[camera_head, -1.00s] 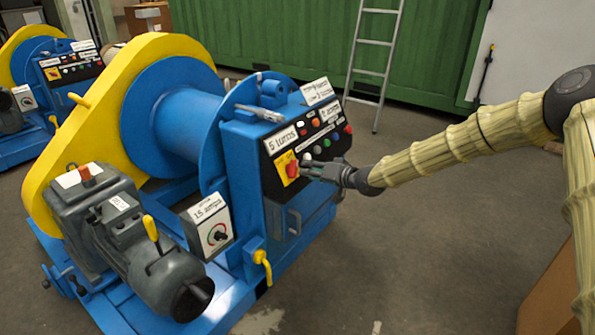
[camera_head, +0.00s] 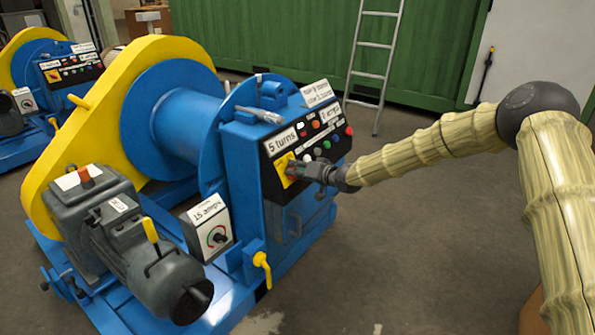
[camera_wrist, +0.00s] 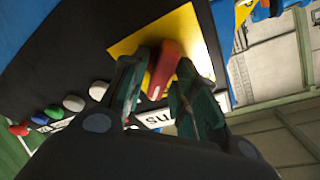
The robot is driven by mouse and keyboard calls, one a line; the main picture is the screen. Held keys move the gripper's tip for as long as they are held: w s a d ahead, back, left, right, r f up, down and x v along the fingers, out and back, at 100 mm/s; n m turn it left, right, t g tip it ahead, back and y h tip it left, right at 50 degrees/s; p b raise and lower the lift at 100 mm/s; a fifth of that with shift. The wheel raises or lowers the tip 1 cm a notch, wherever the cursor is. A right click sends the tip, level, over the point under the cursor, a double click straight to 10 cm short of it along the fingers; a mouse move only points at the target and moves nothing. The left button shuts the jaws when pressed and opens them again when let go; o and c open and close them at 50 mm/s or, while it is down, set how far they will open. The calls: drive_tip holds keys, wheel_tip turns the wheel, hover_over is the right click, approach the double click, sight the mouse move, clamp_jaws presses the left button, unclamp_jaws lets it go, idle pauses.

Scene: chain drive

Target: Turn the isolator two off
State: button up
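A red isolator handle (camera_wrist: 165,68) on a yellow plate (camera_wrist: 195,35) shows in the wrist view. In the head view the yellow plate (camera_head: 283,166) is at the left end of the black panel on the near blue winch, and my gripper mostly hides the handle. No label reading "two" is legible beside it. My gripper (camera_head: 300,172) is at the panel front. In the wrist view its fingers (camera_wrist: 163,82) are spread, one on each side of the red handle. I cannot tell whether they touch it.
Several coloured buttons (camera_head: 317,151) and a "5 turns" label (camera_head: 282,141) sit close to the handle. A grey box with a dial (camera_head: 210,227) and a yellow lever (camera_head: 262,268) are below. A second winch (camera_head: 40,70) stands at the back left. Floor right of the winch is clear.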

clamp_jaws()
drive_tip(key=shift+n, duration=0.3)
drive_tip(key=n+p, duration=0.1)
drive_tip(key=n, duration=0.2)
drive_tip(key=shift+n+y, duration=0.3)
drive_tip(key=shift+y, duration=0.1)
drive_tip(key=n+g+y+p, duration=0.1)
drive_tip(key=n, duration=0.4)
drive_tip(key=n+g, duration=0.1)
drive_tip(key=n, duration=0.4)
drive_tip(key=shift+n+y, duration=0.3)
drive_tip(key=n+g, duration=0.1)
drive_tip(key=n, duration=0.4)
drive_tip(key=shift+s+g, duration=0.1)
drive_tip(key=shift+g, duration=0.3)
drive_tip(key=shift+n, duration=0.4)
drive_tip(key=shift+o, duration=2.2)
unclamp_jaws()
